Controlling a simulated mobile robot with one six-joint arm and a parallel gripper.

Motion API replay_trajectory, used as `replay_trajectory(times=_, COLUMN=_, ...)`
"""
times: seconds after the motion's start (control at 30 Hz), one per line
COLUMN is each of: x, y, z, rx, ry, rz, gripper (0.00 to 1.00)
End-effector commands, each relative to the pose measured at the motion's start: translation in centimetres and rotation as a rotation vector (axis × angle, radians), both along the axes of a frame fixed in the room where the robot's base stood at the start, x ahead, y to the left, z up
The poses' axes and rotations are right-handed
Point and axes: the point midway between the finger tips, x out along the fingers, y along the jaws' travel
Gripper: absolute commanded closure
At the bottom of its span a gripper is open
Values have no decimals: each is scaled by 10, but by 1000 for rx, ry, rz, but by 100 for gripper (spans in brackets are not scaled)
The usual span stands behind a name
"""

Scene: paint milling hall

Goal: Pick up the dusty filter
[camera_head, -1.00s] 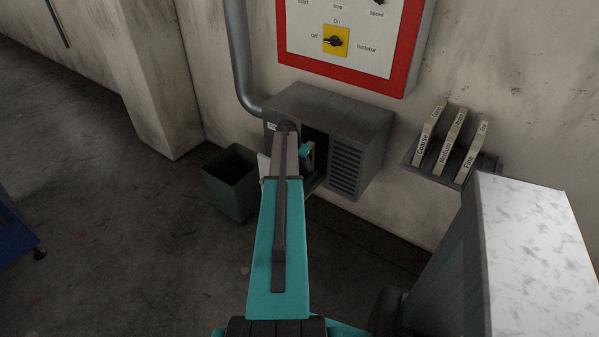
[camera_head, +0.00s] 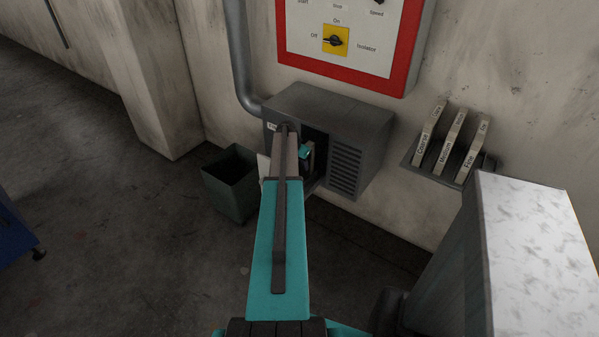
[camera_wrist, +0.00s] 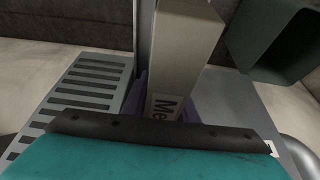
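A pale, box-shaped filter (camera_wrist: 182,45) with a label starting "Me" juts out of the slot of a grey vented housing in the wrist view. Whether it is dusty is hard to tell. In the head view my arm covers most of the slot, and a pale edge shows just left of the arm. My gripper (camera_head: 306,153) is at the slot, with only a small teal part visible. In the wrist view its teal body fills the bottom, close to the filter's label end. Lavender parts flank the filter. The fingertips and their grip cannot be made out.
The grey housing (camera_head: 340,115) is on the wall below a red-framed control panel (camera_head: 408,50). A green bin (camera_head: 232,185) stands on the floor to its left. A rack at right holds several labelled filters (camera_head: 448,140). A pale-topped cabinet (camera_head: 535,240) stands nearer, at right.

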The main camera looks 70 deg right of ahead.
Motion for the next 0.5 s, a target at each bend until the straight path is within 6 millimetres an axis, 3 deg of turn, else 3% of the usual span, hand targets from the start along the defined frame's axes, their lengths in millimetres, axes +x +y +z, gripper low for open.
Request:
replay_trajectory(times=0.03, x=0, y=0, z=0, rx=0, ry=0, rz=0, gripper=83)
replay_trajectory(times=0.13, x=0, y=0, z=0, rx=0, ry=0, rz=0, gripper=100)
replay_trajectory(times=0.5, x=0, y=0, z=1, rx=-1, ry=0, rz=0, gripper=100)
